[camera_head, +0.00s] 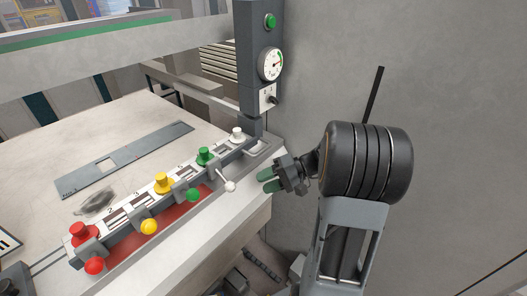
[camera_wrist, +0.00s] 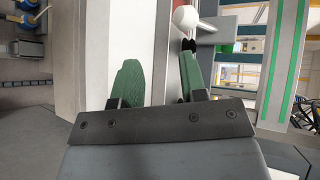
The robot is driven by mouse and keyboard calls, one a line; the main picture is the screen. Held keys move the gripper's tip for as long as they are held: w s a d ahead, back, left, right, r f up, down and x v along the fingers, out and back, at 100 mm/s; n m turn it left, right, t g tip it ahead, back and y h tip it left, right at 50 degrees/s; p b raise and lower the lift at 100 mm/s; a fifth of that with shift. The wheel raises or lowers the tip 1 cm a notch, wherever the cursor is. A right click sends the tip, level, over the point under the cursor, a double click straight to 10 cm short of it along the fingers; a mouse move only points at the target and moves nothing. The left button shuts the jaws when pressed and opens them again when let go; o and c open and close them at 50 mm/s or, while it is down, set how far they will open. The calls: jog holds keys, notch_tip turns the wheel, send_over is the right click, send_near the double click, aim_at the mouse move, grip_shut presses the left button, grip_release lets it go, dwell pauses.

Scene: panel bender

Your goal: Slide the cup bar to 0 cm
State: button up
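A long rail unit (camera_head: 150,205) lies along the table's front edge, with numbers on its top strip. Red (camera_head: 79,232), yellow (camera_head: 162,182), green (camera_head: 204,155) and white (camera_head: 237,133) cup-like knobs stand along it. Red, yellow, green and white ball handles (camera_head: 229,186) stick out at its front. I cannot tell which part is the cup bar. My gripper (camera_head: 266,180) is open and empty, right of the white ball and apart from it. In the wrist view, the green fingers (camera_wrist: 160,58) are spread, and a white ball (camera_wrist: 186,19) shows beyond the right finger's tip.
A grey post (camera_head: 258,60) with a green button (camera_head: 270,21) and a dial gauge (camera_head: 271,64) stands at the rail's far end. A flat grey plate (camera_head: 130,160) lies on the table behind the rail. A grey wall (camera_head: 450,100) is at right.

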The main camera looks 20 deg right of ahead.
aim_at(263, 149)
jog(key=w+d+m+t+y, duration=0.25)
jog(key=d+t, duration=0.65)
jog(key=d, duration=0.5)
jog(key=shift+m+t+h, duration=0.35)
jog(key=shift+t+h, duration=0.05)
jog(key=shift+h, duration=0.05)
jog(key=p+x, duration=0.1)
jog(key=x, duration=0.3)
jog(key=p+x, duration=0.1)
jog(key=x, duration=0.4)
jog(key=f+p+x, duration=0.1)
jog(key=x, duration=0.3)
jog(key=shift+w+a, duration=0.2)
jog(key=shift+w, duration=0.2)
jog(key=shift+c, duration=0.3)
grip_shut()
